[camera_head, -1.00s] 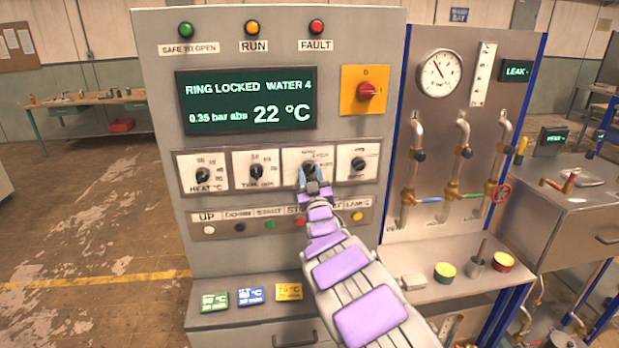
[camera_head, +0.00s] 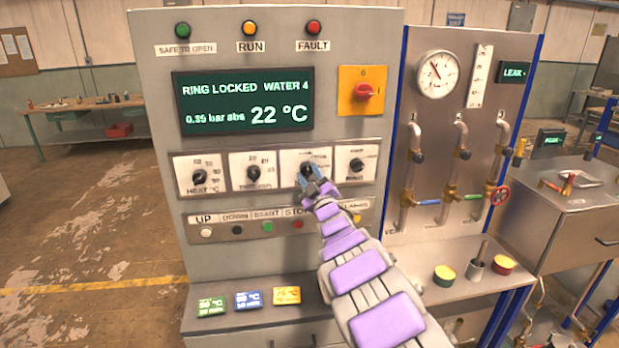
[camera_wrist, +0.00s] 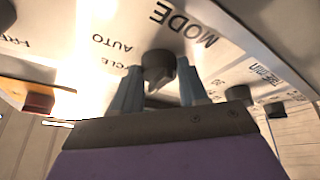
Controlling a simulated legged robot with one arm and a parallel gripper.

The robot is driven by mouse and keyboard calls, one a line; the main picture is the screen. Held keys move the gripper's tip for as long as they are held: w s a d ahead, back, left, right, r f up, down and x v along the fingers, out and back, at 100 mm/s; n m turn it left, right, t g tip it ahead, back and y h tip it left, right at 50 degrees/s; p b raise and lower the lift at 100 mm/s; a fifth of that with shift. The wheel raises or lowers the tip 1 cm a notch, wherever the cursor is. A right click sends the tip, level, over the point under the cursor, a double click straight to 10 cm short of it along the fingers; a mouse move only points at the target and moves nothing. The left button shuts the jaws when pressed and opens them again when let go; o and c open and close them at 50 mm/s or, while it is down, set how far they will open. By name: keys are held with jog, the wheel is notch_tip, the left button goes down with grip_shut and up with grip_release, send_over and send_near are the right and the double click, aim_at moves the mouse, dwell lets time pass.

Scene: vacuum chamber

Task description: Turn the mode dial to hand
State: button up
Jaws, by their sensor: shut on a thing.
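The mode dial (camera_wrist: 158,68) is a dark round knob on a white plate marked MODE, AUTO and CYCLE in the wrist view. In the head view it is the third knob in the row on the grey console (camera_head: 230,245), mostly covered by my gripper (camera_head: 311,178). In the wrist view the two blue fingers of my gripper (camera_wrist: 158,88) stand on either side of the knob, shut on it. The hand label is not readable, and I cannot tell which mark the pointer faces.
Knobs for heat (camera_head: 199,177), time (camera_head: 253,172) and another setting (camera_head: 356,165) share the row. Several push buttons (camera_head: 267,226) lie just below. A red rotary switch (camera_head: 364,92) is above right. A display (camera_head: 243,101) reads RING LOCKED, WATER 4, 22 °C.

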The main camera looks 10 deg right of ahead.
jog(key=shift+r, duration=0.1)
jog(key=o, duration=1.1)
jog(key=shift+a, duration=0.1)
jog(key=shift+c, duration=0.2)
jog(key=v, duration=1.7)
jog(key=shift+s+p, duration=0.15)
jog(key=shift+p, duration=0.3)
